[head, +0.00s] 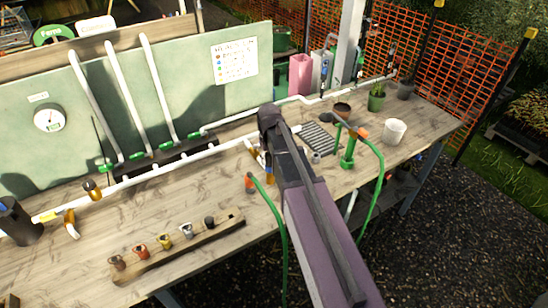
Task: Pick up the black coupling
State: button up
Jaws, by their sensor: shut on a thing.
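A black coupling (209,221) appears as a small dark piece near the right end of a wooden rack (153,268) at the front of the bench. To its left in the rack stand a silver, a yellow, an orange-red and a brown coupling. My arm crosses the middle of the view, and its dark end joint is above the bench, to the right of and beyond the rack.
White pipes with green fittings (167,145) run along the bench back. A green hose (271,213) hangs over the front edge. A green stand (348,152), a white cup (393,131) and plant pots (376,98) are at the right. Bare wood (150,215) lies behind the rack.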

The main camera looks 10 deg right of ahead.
jog(key=shift+r, duration=0.1)
notch_tip(320, 180, up, 3)
jog(key=p, duration=0.3)
jog(key=shift+r, duration=0.15)
jog(key=shift+s+r+p, duration=0.25)
jog(key=shift+p, duration=0.25)
jog(key=s+r+p, duration=0.1)
jog(key=s, duration=1.4)
jog(key=shift+s, duration=0.25)
jog(key=shift+r, duration=0.1)
jog(key=shift+r+p, duration=2.4)
jog(key=shift+p, duration=0.1)
